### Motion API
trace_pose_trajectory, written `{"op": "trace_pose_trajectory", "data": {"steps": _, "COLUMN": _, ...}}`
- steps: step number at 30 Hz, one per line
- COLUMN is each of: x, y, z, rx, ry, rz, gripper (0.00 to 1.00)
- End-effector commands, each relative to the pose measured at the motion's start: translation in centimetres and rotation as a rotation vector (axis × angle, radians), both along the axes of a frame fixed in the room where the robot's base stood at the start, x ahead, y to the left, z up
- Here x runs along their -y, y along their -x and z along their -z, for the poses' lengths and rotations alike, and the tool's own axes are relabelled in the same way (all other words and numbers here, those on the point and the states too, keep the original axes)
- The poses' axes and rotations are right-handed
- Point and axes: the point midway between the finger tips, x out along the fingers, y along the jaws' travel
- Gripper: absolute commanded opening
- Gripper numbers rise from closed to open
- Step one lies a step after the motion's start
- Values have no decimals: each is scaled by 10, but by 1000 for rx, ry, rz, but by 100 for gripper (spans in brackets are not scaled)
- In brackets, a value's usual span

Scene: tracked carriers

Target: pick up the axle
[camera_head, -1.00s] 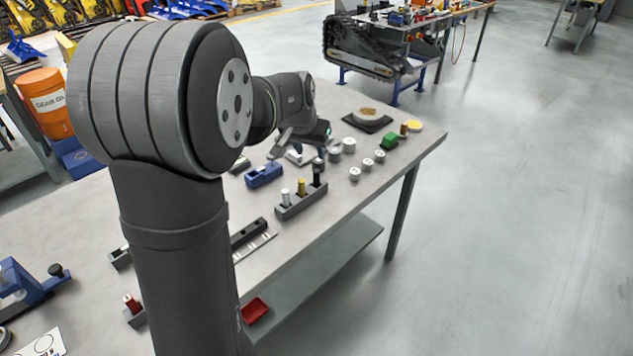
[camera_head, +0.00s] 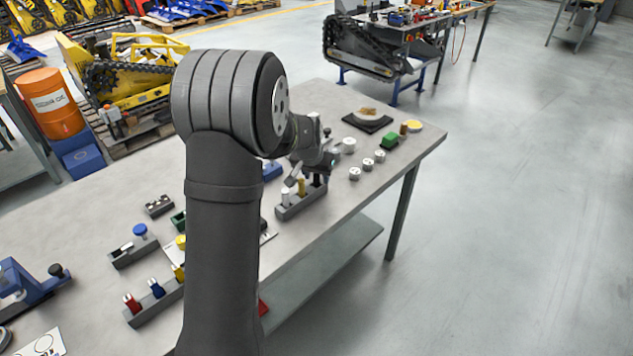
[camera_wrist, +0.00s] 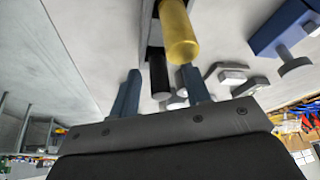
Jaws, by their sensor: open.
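A grey rack (camera_head: 297,207) on the bench holds upright pins: a silver pin (camera_head: 285,196), a brass-yellow pin (camera_head: 301,187) and a black pin (camera_head: 317,180). I cannot tell by a label which one is the axle. My gripper (camera_head: 308,176) is over the rack's far end and partly hides the black pin. In the wrist view, my gripper (camera_wrist: 160,88) is open. The black pin (camera_wrist: 159,77) shows between its two blue-grey fingers, and the yellow pin (camera_wrist: 180,35) stands just beyond. I see no grip on either pin.
White-grey round parts (camera_head: 368,164), a green block (camera_head: 390,139) and a black pad with a round dish (camera_head: 367,120) lie to the right. A blue block (camera_head: 271,171) lies behind the rack. Another rack with coloured pins (camera_head: 155,302) is at front left. My arm hides the middle bench.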

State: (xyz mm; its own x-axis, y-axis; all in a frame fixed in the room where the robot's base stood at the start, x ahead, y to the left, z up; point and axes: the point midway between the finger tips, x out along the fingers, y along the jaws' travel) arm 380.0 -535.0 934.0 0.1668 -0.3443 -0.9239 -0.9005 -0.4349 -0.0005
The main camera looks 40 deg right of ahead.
Motion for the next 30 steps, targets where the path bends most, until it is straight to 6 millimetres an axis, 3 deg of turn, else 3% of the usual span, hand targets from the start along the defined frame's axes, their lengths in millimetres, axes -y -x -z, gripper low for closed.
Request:
{"op": "trace_pose_trajectory", "data": {"steps": 7, "x": 1, "y": 0, "z": 1, "rx": 0, "ry": 0, "rz": 0, "gripper": 43}}
{"op": "trace_pose_trajectory", "data": {"steps": 14, "x": 0, "y": 0, "z": 1, "rx": 0, "ry": 0, "rz": 0, "gripper": 0}}
{"op": "trace_pose_trajectory", "data": {"steps": 24, "x": 1, "y": 0, "z": -2, "rx": 1, "ry": 2, "rz": 0, "gripper": 0}}
{"op": "trace_pose_trajectory", "data": {"steps": 30, "x": 1, "y": 0, "z": -21, "rx": 3, "ry": 4, "rz": 1, "gripper": 0}}
